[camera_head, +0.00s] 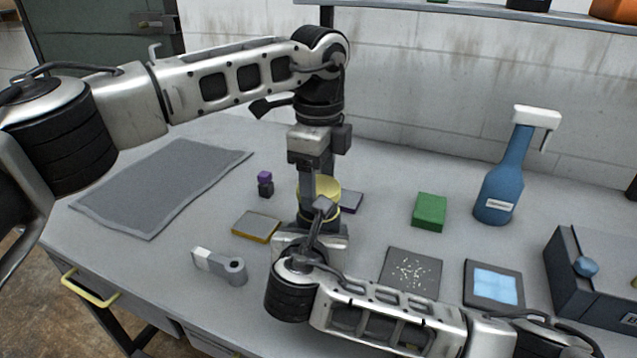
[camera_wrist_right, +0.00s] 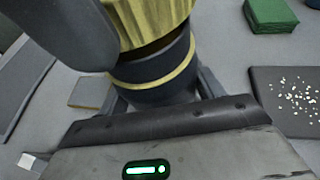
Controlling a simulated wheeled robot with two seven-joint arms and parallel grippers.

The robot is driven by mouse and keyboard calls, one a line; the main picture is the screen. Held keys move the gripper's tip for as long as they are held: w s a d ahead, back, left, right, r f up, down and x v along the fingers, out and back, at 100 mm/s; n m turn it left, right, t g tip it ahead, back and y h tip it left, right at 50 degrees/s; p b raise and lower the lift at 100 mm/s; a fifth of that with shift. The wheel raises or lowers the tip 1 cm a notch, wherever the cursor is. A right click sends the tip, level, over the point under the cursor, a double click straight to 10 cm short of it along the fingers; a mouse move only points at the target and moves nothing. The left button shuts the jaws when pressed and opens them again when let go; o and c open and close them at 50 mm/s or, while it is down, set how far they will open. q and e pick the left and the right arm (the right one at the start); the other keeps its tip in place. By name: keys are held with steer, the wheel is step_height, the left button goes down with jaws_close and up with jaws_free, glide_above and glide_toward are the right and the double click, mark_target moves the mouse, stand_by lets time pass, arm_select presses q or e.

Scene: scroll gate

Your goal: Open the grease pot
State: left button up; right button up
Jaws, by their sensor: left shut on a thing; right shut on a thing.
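The grease pot has a dark round body (camera_wrist_right: 160,92) with a yellow band, and a ribbed yellow lid (camera_wrist_right: 155,18) above it. In the head view the lid (camera_head: 326,187) shows partly behind my left gripper (camera_head: 318,186), which reaches down from above and is shut on it. My right gripper (camera_head: 321,222) is low at the front and shut on the body; its fingers flank the body in the right wrist view (camera_wrist_right: 163,100). A dark strip shows between lid and body; I cannot tell whether they are apart. Much of the pot is hidden by my grippers.
A green block (camera_head: 429,211), blue spray bottle (camera_head: 505,180) and dark box (camera_head: 590,275) stand to the right. A speckled plate (camera_head: 410,272) and blue-topped pad (camera_head: 493,286) lie front right. A yellow-edged block (camera_head: 256,226), grey-white part (camera_head: 220,266) and grey mat (camera_head: 160,185) lie left.

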mark_target(318, 186)
arm_select(q)
steer(key=shift+r, duration=0.1)
steer(key=shift+r, duration=2)
arm_select(e)
steer(key=o, duration=2)
steer(key=shift+c, duration=0.2)
